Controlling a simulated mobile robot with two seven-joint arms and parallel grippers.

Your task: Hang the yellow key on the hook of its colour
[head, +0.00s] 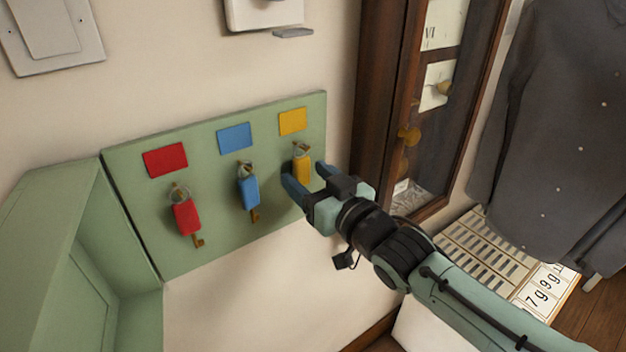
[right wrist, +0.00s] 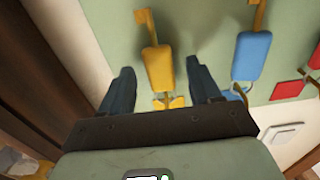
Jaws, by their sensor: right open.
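The yellow key (head: 302,170) hangs against the green board below the yellow square (head: 293,121), at the brass hook there. Its yellow tag also shows in the right wrist view (right wrist: 158,68), with the brass key shaft (right wrist: 146,25) beyond it. My right gripper (head: 305,174) is open, with one finger on either side of the yellow tag. In the right wrist view a gap shows between the tag and each finger. A brass hook (right wrist: 168,102) shows close to the gripper's palm. Whether the key's ring is around the hook is hard to see. My left gripper is not in view.
The blue key (head: 248,192) and red key (head: 186,216) hang on the green board (head: 220,240) left of the yellow one, under their coloured squares. A dark wooden clock case (head: 377,95) stands close to the right. A grey garment (head: 550,110) hangs farther right.

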